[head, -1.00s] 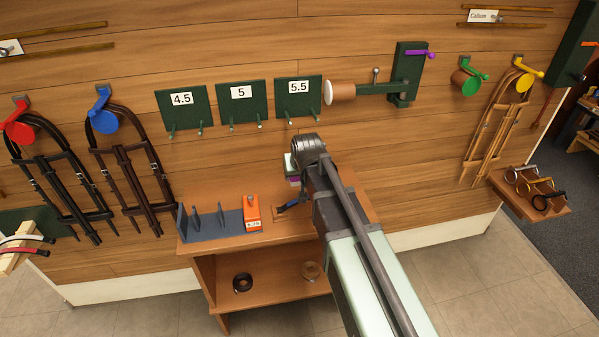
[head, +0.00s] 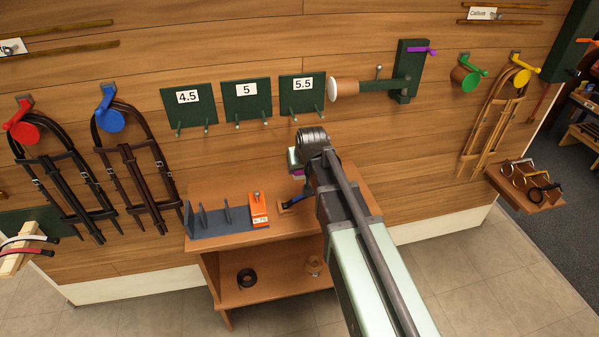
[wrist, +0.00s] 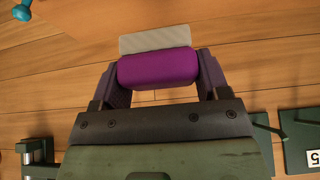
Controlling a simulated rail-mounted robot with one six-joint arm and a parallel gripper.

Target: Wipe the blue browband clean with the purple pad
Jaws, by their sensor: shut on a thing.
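The purple pad (wrist: 158,68) sits between the two fingers of my gripper (wrist: 158,80), which is shut on it. A pale grey strip lies along the pad's far side. In the head view only a sliver of the purple pad (head: 299,172) shows beside my gripper (head: 297,164). The blue browband (head: 296,199) appears as a small blue and dark strip on the bench top, just below my gripper in the picture. My arm partly hides it. The pad appears apart from the browband. Any dirt on the browband is too small to tell.
The wooden bench (head: 200,190) stands against the plank wall. A blue-grey rack (head: 230,231) and an orange block (head: 258,209) stand left of the browband. Green numbered plates (head: 246,103) with pegs and a padded arm (head: 346,89) project from the wall above. Bridles hang at the left.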

